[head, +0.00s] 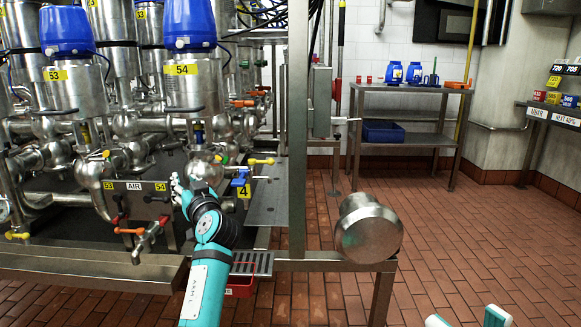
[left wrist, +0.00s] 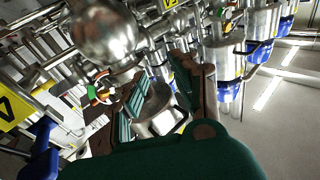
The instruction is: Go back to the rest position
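My left arm reaches in from the bottom of the head view, and my left gripper (head: 179,190) is beside the valve matrix, near the yellow tag 54. In the left wrist view my left gripper (left wrist: 164,88) has its two dark fingers apart with teal pads showing, and nothing is held between them. Pipework and a metal vessel lie beyond the fingers.
Blue-topped valves (head: 188,24) and pipes with coloured handles crowd the left. A blue handle (head: 241,183) with tag 4 is close to my left gripper. A steel frame with a round metal end (head: 368,228) stands to the right. Tiled floor (head: 470,240) is open beyond.

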